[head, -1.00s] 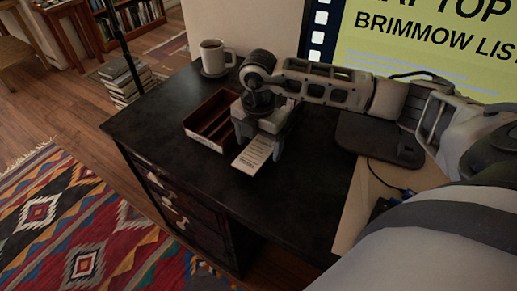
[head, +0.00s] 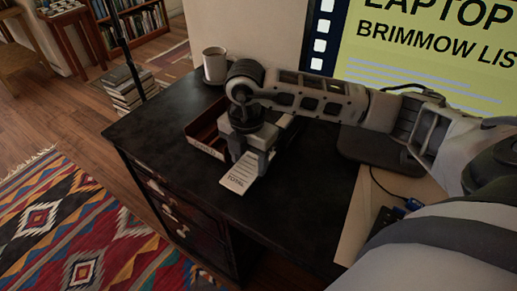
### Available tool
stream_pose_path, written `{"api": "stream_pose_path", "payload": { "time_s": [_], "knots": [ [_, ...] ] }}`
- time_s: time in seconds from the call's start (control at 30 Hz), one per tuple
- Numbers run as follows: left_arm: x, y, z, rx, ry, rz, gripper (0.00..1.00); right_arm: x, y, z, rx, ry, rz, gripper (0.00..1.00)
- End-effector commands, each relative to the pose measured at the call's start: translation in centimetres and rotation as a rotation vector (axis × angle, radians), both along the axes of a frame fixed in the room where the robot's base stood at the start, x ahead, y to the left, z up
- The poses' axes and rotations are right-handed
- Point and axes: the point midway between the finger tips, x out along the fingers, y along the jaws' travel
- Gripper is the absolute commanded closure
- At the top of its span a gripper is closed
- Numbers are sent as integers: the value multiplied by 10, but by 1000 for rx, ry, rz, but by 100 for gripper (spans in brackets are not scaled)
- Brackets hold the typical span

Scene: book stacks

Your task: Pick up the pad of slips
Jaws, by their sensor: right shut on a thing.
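The pad of slips (head: 239,181) is a small white printed stack with "TOTAL" on its top sheet. In the head view it is at the middle of the black desk, its near part sticking out toward me. My right gripper (head: 249,160) points down over its far part and is shut on it, one finger on each side. The far part of the pad is hidden under the gripper. I cannot tell whether the pad is clear of the desk top. My left gripper is not in view.
A dark red open tray (head: 207,148) with a white label stands just left of my gripper, partly hidden by it. A mug (head: 214,65) stands behind. A dark laptop or stand (head: 362,146) is at right with a cable. The desk's (head: 170,150) left part is clear.

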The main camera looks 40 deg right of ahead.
Motion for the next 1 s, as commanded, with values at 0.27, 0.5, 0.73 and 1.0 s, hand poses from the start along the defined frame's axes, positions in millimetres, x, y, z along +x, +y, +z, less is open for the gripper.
{"api": "stream_pose_path", "payload": {
  "time_s": [0.27, 0.5, 0.73, 1.0],
  "knots": [
    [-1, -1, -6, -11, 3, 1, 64, -26, 64, -1, 4, 0, 7, 71],
    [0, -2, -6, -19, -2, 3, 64, -44, 107, -1, 3, 0, 3, 71],
    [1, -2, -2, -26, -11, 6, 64, -52, 127, 0, 1, -1, 0, 71],
    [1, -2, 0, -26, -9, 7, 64, -58, 140, 0, 1, 1, 0, 71]
  ]
}}
